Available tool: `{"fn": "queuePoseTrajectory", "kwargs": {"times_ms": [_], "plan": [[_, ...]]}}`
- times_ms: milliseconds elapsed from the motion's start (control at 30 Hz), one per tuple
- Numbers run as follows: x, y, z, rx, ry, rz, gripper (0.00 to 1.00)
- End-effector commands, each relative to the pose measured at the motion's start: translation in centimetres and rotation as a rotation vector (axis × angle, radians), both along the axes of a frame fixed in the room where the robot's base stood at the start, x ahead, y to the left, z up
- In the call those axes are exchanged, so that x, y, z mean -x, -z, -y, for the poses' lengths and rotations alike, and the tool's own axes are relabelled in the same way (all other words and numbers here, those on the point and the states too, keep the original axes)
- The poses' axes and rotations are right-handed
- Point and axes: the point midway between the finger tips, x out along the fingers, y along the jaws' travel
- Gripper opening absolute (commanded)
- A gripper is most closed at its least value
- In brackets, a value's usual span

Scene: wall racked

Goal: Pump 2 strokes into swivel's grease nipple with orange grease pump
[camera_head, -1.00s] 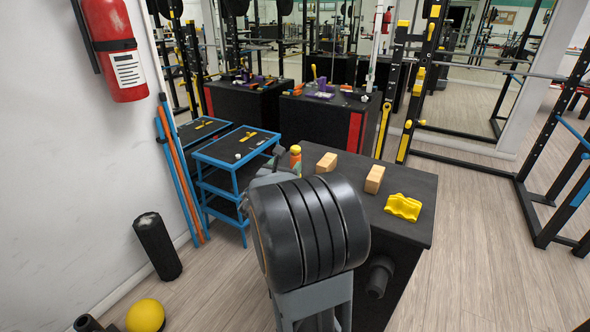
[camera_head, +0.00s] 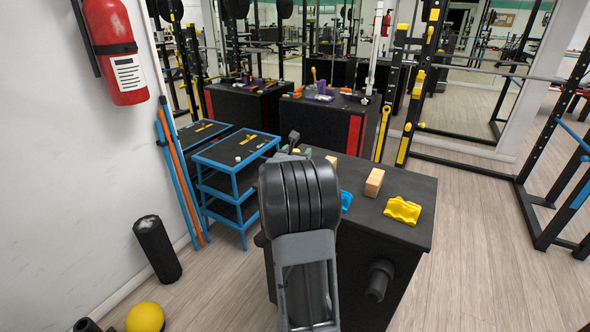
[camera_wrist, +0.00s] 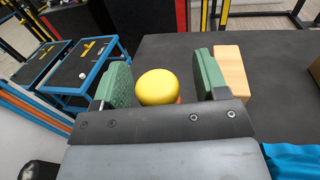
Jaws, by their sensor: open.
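In the wrist view my gripper (camera_wrist: 160,74) is open, with green pads left and right. The rounded yellow top (camera_wrist: 157,86) of a pump-like object appears between the pads, with a little orange-red below it. I cannot tell how deep it sits between them, and my gripper's body hides its lower part. In the head view my arm covers most of this object; a small bit of yellow (camera_head: 308,152) shows beside the gripper. I cannot make out the swivel or its grease nipple.
A wooden block (camera_wrist: 231,74) stands close to the right pad. Another block (camera_head: 374,182), a yellow cradle-shaped piece (camera_head: 403,210) and a blue piece (camera_head: 346,200) are on the black bench (camera_head: 408,184). A blue-framed cart (camera_head: 236,170) stands to the left.

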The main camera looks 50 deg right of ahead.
Motion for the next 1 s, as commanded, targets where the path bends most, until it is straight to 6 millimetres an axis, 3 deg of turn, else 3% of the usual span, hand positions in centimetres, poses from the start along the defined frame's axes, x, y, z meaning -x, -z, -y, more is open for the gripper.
{"fn": "queuePoseTrajectory", "kwargs": {"times_ms": [267,900,1000], "plan": [[-0.09,-0.02,0.21,0.0,0.0,0.001,0.67],[-0.07,-0.01,0.19,0.0,0.0,0.001,0.06],[-0.07,0.0,0.19,0.0,0.0,0.001,0.0]]}}
